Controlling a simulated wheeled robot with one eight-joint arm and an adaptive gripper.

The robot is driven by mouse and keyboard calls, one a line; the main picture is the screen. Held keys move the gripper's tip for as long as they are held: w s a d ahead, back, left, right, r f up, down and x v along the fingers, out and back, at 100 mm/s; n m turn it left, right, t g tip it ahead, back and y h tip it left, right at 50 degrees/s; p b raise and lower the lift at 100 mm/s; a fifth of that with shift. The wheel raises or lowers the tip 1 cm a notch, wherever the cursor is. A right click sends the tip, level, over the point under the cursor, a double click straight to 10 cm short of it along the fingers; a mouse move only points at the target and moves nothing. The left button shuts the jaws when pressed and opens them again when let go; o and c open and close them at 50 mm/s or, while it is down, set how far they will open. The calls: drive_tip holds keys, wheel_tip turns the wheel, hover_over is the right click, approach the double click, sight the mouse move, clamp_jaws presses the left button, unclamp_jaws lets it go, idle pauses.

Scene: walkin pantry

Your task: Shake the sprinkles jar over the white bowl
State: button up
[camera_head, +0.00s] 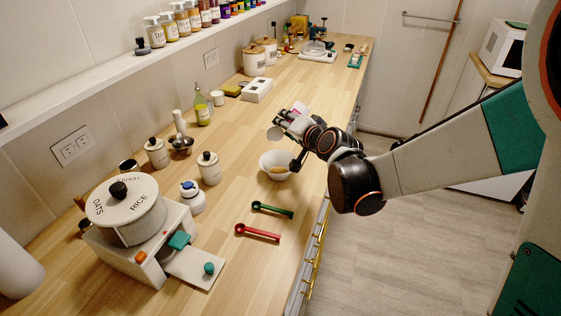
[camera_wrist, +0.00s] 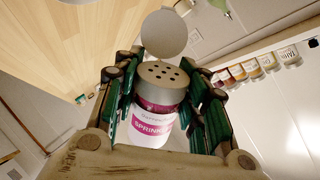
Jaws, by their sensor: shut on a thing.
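The sprinkles jar (camera_wrist: 156,122) has a white body, a pink label and a grey perforated top. Its round grey flap lid (camera_wrist: 163,34) stands open. My gripper (camera_wrist: 163,88) is shut around the jar, with green-padded fingers on both sides. In the head view, my gripper (camera_head: 288,122) hides most of the jar, and only a bit of pink (camera_head: 300,107) shows. The jar seems tilted; its exact angle is unclear. The white bowl (camera_head: 266,160) stands on the counter below and slightly left of my gripper. It has something orange-brown inside. Part of my arm overlaps its right edge.
A green spoon (camera_head: 272,210) and a red spoon (camera_head: 258,233) lie in front of the bowl. Lidded canisters (camera_head: 208,168) and an oats-and-rice dispenser (camera_head: 130,210) stand left. A white box (camera_head: 257,90) and an oil bottle (camera_head: 202,108) are behind. The counter around the bowl is clear.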

drive_tip(key=f, duration=0.2)
drive_tip(key=w+f, duration=0.1)
drive_tip(key=f, duration=0.1)
drive_tip(key=shift+a+f, duration=0.1)
drive_tip(key=shift+f, duration=0.15)
drive_tip(key=r, duration=0.2)
drive_tip(key=s+r, duration=0.1)
drive_tip(key=r, duration=0.1)
drive_tip(key=shift+r, duration=0.35)
drive_tip(key=f, duration=0.2)
drive_tip(key=w+f, duration=0.1)
drive_tip(key=f, duration=0.1)
drive_tip(key=shift+f, duration=0.4)
drive_tip(key=m, duration=0.1)
drive_tip(key=m+g+y, duration=0.1)
drive_tip(key=shift+s+d+f+m, duration=0.15)
drive_tip(key=shift+s+d+m, duration=0.05)
drive_tip(key=shift+m, duration=0.1)
drive_tip(key=m+g+y, duration=0.1)
drive_tip(key=f+m+g+b, duration=0.1)
drive_tip(key=shift+m+y, duration=0.4)
drive_tip(key=m+y, duration=0.1)
drive_tip(key=m+g+y+b, duration=0.1)
drive_tip(key=m, duration=0.1)
drive_tip(key=shift+a+g, duration=0.15)
drive_tip(key=shift+g, duration=0.15)
drive_tip(key=shift+s+a+m+y+b, duration=0.15)
drive_tip(key=shift+m+y+b, duration=0.35)
drive_tip(key=shift+m, duration=0.3)
drive_tip(key=shift+r, duration=0.15)
